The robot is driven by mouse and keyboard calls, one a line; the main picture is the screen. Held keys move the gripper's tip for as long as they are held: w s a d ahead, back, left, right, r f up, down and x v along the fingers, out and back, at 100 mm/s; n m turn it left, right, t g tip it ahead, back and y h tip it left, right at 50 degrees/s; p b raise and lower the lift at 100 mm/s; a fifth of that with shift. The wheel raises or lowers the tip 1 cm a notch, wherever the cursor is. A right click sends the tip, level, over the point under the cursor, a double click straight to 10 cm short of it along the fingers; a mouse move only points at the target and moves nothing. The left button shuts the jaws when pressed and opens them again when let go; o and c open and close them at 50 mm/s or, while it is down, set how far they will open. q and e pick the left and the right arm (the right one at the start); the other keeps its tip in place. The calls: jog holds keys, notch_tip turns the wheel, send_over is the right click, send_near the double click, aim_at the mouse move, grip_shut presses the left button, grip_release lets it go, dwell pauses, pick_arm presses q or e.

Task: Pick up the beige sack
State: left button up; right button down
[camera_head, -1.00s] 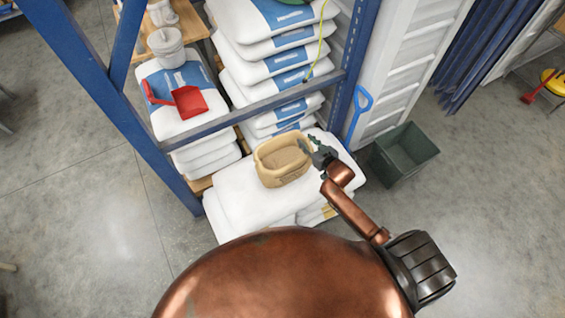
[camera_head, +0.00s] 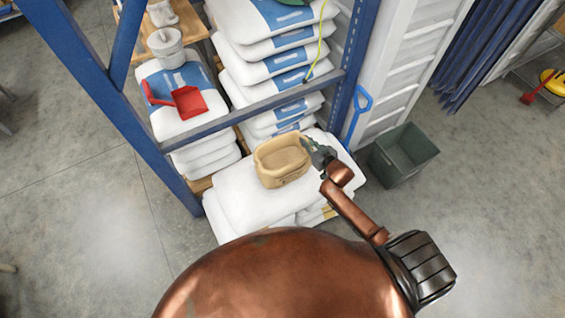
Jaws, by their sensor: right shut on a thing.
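The beige sack (camera_head: 283,172) is open at the top, with tan material inside. It stands upright on a pile of white sacks (camera_head: 234,206) in front of the blue rack. My right gripper (camera_head: 308,150) is at the sack's right rim and is shut on it. The fingers partly cover that edge of the sack. My left gripper is not in view.
A blue rack beam (camera_head: 255,110) crosses just behind the sack, with stacked white and blue bags (camera_head: 282,52) beyond it. A red scoop (camera_head: 187,101) lies on bags to the left. A dark green bin (camera_head: 404,155) stands on the floor at right.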

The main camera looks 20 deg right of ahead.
dwell(0.4)
jog(key=shift+w+r, duration=0.1)
jog(key=shift+r, duration=0.05)
jog(key=shift+r, duration=0.1)
jog(key=shift+r+p, duration=0.35)
jog(key=shift+r, duration=1.25)
jog(key=s+d+r+p, duration=0.2)
jog(key=s+d+r, duration=0.2)
jog(key=s+r, duration=0.5)
jog(key=s, duration=0.4)
jog(key=shift+s+r, duration=0.25)
jog(key=shift+r, duration=0.05)
jog(key=shift+a, duration=0.1)
